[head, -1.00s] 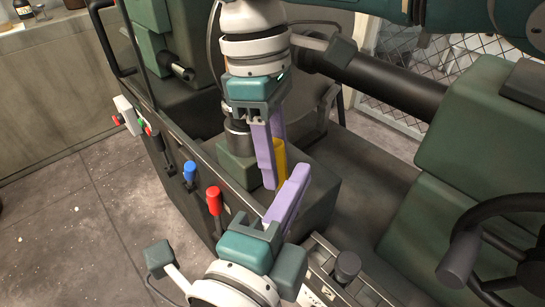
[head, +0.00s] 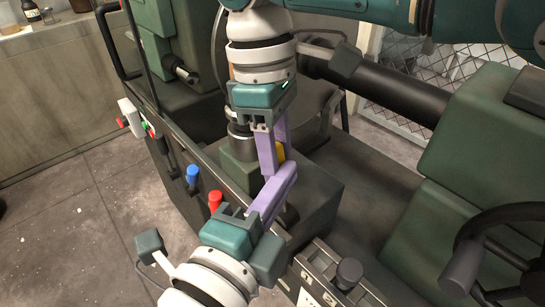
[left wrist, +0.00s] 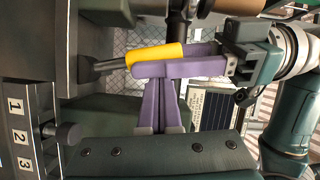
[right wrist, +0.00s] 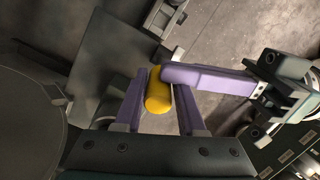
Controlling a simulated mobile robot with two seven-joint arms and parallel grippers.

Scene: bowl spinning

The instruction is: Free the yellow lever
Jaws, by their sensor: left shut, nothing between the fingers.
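The yellow lever (left wrist: 155,54) has a cylindrical yellow grip on a grey rod. In the head view only a small bit of its yellow grip (head: 281,153) shows behind purple fingers. My right gripper (right wrist: 160,98) has a finger on each side of the yellow grip; I cannot tell whether both press on it. My left gripper (head: 289,170) reaches in from below with its fingers together and nothing between them. In the right wrist view the left fingers (right wrist: 205,79) come in from the right, their tips at the grip; contact is unclear.
A red-knobbed lever (head: 215,200) and a blue-knobbed lever (head: 193,174) stand along the machine's front edge. A black knob (head: 348,272) is near my left gripper. A dark handwheel (head: 500,225) is at the right, a thick black cylinder (head: 400,85) behind.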

